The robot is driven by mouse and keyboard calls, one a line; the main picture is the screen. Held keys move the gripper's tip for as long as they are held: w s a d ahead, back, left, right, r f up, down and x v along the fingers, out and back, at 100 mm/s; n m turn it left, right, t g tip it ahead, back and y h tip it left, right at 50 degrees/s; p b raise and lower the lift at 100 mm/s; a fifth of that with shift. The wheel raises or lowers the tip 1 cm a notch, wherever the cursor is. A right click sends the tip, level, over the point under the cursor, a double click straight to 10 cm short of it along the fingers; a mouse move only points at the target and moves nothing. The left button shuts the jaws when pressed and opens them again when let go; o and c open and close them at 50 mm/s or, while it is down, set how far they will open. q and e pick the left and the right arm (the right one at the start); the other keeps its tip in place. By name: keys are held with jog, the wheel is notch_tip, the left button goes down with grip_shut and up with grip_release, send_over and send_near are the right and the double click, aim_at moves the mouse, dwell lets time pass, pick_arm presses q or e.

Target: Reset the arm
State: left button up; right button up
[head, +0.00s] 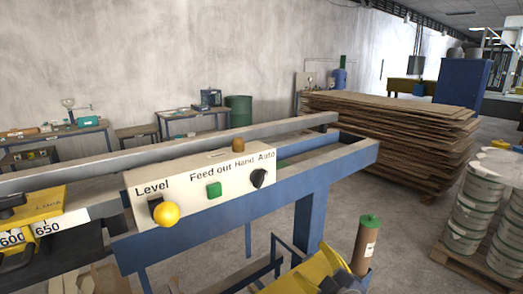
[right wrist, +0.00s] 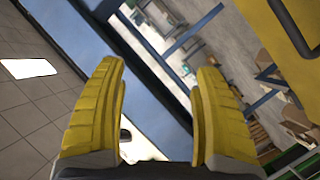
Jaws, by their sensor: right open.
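My right gripper (head: 316,268) shows at the bottom of the head view, in front of and below the machine's control panel (head: 200,183). It is also in the right wrist view (right wrist: 160,72), where its two yellow fingers stand wide apart with nothing held between them. A blue machine beam runs behind the fingers in that view. The panel carries a yellow knob (head: 166,214) under "Level", a green button (head: 214,189) under "Feed out" and a black switch (head: 258,178) under "Hand Auto". The gripper is apart from these controls. My left gripper is not in view.
The blue machine frame (head: 312,212) spans the middle. A brown cylinder with a green top (head: 366,245) stands just right of my right gripper. Stacked brown sheets (head: 390,130) and a pallet of drums (head: 480,205) are at the right. Bare floor lies between.

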jog(key=s+d+f+m+g+h, duration=0.2)
jog(key=s+d+f+h, duration=0.1)
jog(key=s+d+f, duration=0.45)
jog(key=s+d+f+m+g+h, duration=0.1)
jog(key=s+d+f+g+h, duration=0.25)
jog(key=s+f, duration=0.6)
jog(key=s+d+f+m+g+h, duration=0.2)
jog(key=s+d+f, duration=0.55)
jog(key=s, duration=0.25)
jog(key=s+a+f+g+y, duration=0.1)
jog(key=s+a+f+y, duration=0.15)
jog(key=f, duration=1.45)
jog(key=s+a+f+g+y, duration=0.15)
jog(key=a+f, duration=0.25)
jog(key=f, duration=1.3)
jog(key=s+f+m+g, duration=0.3)
jog(key=s+f, duration=1.5)
jog(key=s, duration=0.2)
jog(key=shift+a+y, duration=0.1)
jog(key=shift+y, duration=0.15)
